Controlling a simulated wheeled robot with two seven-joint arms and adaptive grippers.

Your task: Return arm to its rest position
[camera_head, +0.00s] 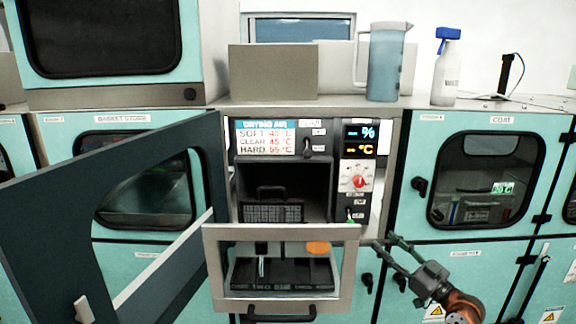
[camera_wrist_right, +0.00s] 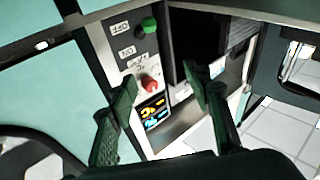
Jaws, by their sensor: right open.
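My right gripper (camera_head: 384,243) is at the lower right of the drying unit, in front of the cabinet face. Its two green fingers are spread with nothing between them. In the right wrist view the open fingers (camera_wrist_right: 160,78) point at the control panel (camera_wrist_right: 137,60), which has a red knob (camera_wrist_right: 150,84) and a green control (camera_wrist_right: 149,25). The panel also shows in the head view with the red knob (camera_head: 359,182) and a lit display (camera_head: 360,140). My gripper appears apart from the panel. My left gripper is not in view.
A dark door (camera_head: 40,215) stands wide open at the left. Inside the unit sits a dark basket (camera_head: 272,212). Below it a framed clear front (camera_head: 212,262) juts out near my right gripper. A jug (camera_head: 385,65) and spray bottle (camera_head: 446,70) stand on top.

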